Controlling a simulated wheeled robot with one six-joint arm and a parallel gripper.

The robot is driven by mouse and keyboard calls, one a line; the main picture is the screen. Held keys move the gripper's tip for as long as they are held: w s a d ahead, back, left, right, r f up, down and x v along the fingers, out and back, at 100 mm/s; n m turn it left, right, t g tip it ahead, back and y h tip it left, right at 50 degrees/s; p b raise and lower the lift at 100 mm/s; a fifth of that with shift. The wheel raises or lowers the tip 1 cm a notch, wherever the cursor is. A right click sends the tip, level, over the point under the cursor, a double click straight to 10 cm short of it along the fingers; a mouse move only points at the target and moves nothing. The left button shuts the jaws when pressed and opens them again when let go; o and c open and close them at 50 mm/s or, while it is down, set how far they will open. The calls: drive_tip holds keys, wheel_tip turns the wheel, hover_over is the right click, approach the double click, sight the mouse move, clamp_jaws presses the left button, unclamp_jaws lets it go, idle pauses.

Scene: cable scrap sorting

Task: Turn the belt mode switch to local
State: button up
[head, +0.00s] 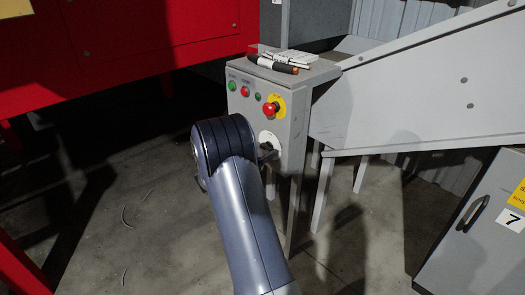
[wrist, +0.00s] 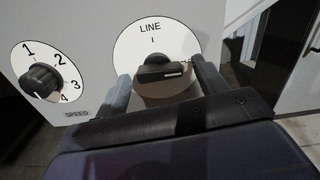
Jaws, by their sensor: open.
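The belt mode switch is a black bar knob (wrist: 160,72) on a round white dial plate (wrist: 135,45) marked LINE at the top. The bar lies roughly level in the wrist view, with a white mark towards its right end. My gripper (wrist: 166,82) is open, with one finger on each side of the knob. I cannot tell whether either finger touches it. In the head view the dial plate (head: 267,137) shows partly beside my arm, on the grey control box (head: 292,135).
A speed knob (wrist: 40,81) on a numbered dial sits left of the switch. Above are a red emergency stop (head: 270,109) and small buttons (head: 245,91). A marker pen (head: 275,65) lies on the box top. A grey chute (head: 420,90) and cabinet (head: 480,225) stand right.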

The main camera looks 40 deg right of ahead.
drive_tip(key=a+p, duration=0.1)
drive_tip(key=a, duration=0.9)
drive_tip(key=shift+s+a+p, duration=0.2)
drive_tip(key=shift+s+p, duration=0.2)
drive_tip(key=d, duration=0.3)
drive_tip(key=d+b, duration=0.1)
drive_tip(key=d, duration=0.3)
drive_tip(key=d+b, duration=0.1)
drive_tip(key=d, duration=0.2)
drive_tip(key=shift+w+d, duration=0.35)
drive_tip(key=shift+d+r, duration=0.1)
drive_tip(key=shift+n, duration=0.3)
